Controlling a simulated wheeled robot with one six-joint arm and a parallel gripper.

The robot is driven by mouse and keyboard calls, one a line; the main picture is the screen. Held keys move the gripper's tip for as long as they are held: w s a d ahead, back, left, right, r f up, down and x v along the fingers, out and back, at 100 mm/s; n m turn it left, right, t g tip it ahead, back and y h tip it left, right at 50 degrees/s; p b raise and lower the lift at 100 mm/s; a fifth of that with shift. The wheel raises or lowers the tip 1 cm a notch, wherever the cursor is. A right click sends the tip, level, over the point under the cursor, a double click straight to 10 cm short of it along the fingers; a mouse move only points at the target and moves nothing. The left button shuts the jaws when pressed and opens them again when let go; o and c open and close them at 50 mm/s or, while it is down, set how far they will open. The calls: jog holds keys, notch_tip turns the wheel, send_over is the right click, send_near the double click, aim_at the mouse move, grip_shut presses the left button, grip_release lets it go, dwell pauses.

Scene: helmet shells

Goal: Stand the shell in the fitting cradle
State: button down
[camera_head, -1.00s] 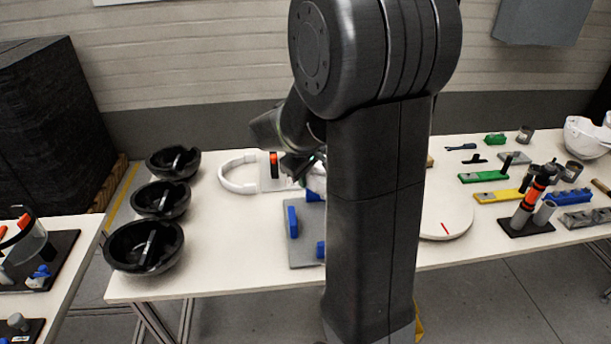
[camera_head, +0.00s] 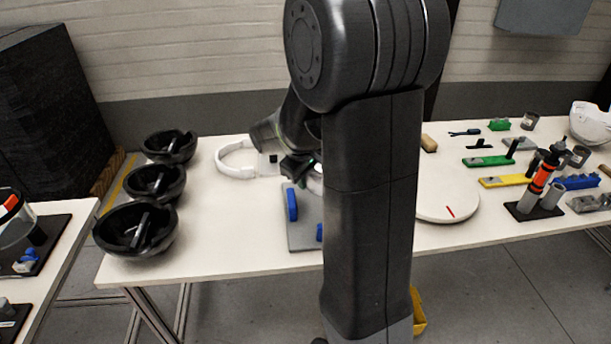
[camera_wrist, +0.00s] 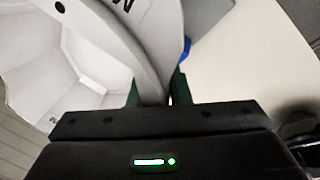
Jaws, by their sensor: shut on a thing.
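The white shell (camera_wrist: 135,35) fills the upper left of the wrist view, with its pale hollow inside at the left and a dark marking on its outer side. My gripper (camera_wrist: 157,92) is shut on its rim, one green finger on each side. A blue part (camera_wrist: 187,46) shows beyond the shell in the wrist view.
Several black bowl-like shells (camera_head: 140,228) line the table's left end. A white disc (camera_head: 447,203) and an orange-banded post (camera_head: 540,180) stand to the right. The table between bowls and cradle is clear.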

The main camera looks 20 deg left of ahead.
notch_tip(320, 180, down, 6)
jog(key=b, duration=0.4)
jog(key=shift+f+b, duration=1)
jog(key=shift+f, duration=0.1)
dwell(0.4)
jog(key=c, duration=1.3)
grip_release()
jog(key=shift+o, duration=0.2)
jog(key=v, duration=1.4)
jog(key=shift+p, duration=0.4)
jog(key=shift+w, duration=0.1)
